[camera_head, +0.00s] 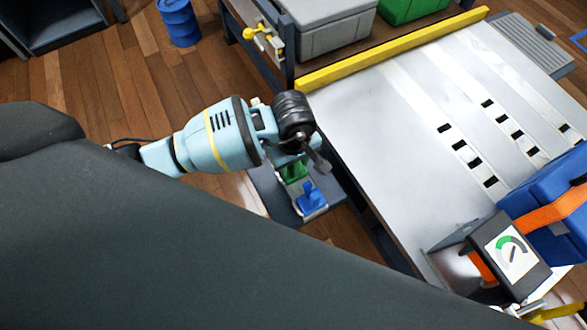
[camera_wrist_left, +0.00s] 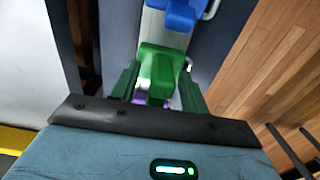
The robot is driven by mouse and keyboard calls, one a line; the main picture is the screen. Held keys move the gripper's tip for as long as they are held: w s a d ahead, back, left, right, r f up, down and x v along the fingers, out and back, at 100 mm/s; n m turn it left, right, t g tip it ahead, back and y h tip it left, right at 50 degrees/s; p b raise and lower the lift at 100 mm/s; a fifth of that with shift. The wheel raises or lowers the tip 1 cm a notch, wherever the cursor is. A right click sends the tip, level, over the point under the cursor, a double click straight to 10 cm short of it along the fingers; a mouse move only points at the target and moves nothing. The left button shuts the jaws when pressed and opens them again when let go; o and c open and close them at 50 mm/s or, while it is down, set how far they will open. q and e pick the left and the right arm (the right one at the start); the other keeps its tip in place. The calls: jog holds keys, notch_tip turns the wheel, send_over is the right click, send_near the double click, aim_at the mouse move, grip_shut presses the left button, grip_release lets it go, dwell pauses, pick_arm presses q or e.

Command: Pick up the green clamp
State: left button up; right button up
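The green clamp (camera_head: 293,171) sits on a dark grey shelf beside the table, partly hidden behind my left gripper (camera_head: 306,152) in the head view. In the left wrist view the green clamp (camera_wrist_left: 160,62) is in the middle, straight ahead of the gripper. The left gripper's two fingers (camera_wrist_left: 160,88) stand apart on either side of the clamp's near part, with narrow gaps visible. The fingers look dark green here. A blue clamp (camera_head: 311,197) is next to the green one, and it also shows at the top of the wrist view (camera_wrist_left: 180,14). My right gripper is not in view.
The large pale table (camera_head: 400,150) with a yellow edge bar (camera_head: 390,48) lies to the right. A blue case (camera_head: 549,200) with an orange strap and a gauge box (camera_head: 512,255) is at its near right. A yellow-handled fitting (camera_head: 264,40) is on the frame above.

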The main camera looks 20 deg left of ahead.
pick_arm(q)
grip_shut()
jog(key=shift+r, duration=0.15)
notch_tip(320, 180, up, 10)
jog(key=shift+f+p, duration=0.1)
jog(key=shift+p, duration=0.75)
